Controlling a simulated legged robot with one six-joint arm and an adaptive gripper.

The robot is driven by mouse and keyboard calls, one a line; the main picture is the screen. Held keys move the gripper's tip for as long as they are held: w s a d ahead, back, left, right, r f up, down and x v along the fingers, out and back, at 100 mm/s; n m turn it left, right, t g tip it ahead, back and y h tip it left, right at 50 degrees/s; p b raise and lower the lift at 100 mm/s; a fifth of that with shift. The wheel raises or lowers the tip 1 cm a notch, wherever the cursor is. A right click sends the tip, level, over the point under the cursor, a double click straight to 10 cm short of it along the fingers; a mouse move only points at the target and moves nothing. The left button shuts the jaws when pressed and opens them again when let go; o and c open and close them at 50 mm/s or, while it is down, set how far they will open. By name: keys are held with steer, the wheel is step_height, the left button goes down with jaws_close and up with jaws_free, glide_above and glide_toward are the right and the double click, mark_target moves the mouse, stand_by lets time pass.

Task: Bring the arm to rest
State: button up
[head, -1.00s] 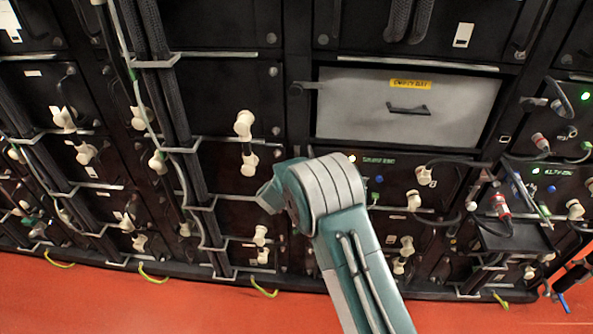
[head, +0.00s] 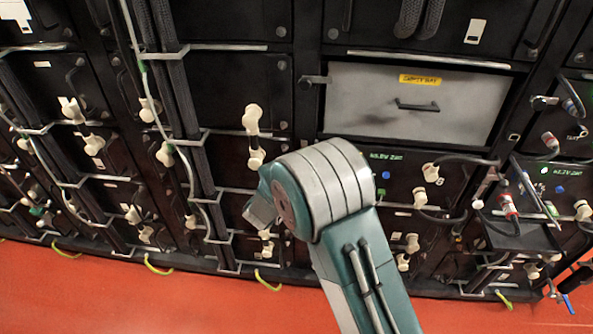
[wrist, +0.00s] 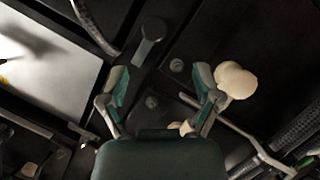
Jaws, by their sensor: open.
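My arm rises from the bottom of the head view, in front of the racks, with its grey and teal elbow right of the middle. My gripper is hidden behind the arm in that view. In the wrist view my gripper (wrist: 160,87) is open, its two teal-padded fingers apart with nothing between them. Behind the fingers is the dark rack front. A cream connector (wrist: 236,81) shows beside the right finger; I cannot tell whether they touch.
Black battery racks (head: 240,88) with cream connectors and cables fill the head view. A pale panel with a yellow label (head: 420,105) is right of centre. A small shelf (head: 520,237) juts out at the right. The orange floor (head: 100,300) is clear at lower left.

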steer(key=shift+v, duration=1.05)
steer(key=s+d+r+g+y, duration=0.1)
steer(key=s+d+r+y, duration=0.25)
steer(key=r, duration=0.55)
steer(key=s+d+r+g+y, duration=0.2)
steer(key=s+d+r+y, duration=0.15)
steer(key=r, duration=0.55)
steer(key=s+d+m+g+h, duration=0.1)
steer(key=s+d, duration=0.4)
steer(key=s, duration=0.4)
steer(key=s+d+r+m+g+h, duration=0.1)
steer(key=s+d+m+g, duration=0.1)
steer(key=s+d, duration=0.4)
steer(key=s+d+m+g+h, duration=0.1)
steer(key=s+d, duration=0.4)
steer(key=s, duration=0.7)
steer(key=shift+d+r+g, duration=0.3)
steer(key=shift+g, duration=0.4)
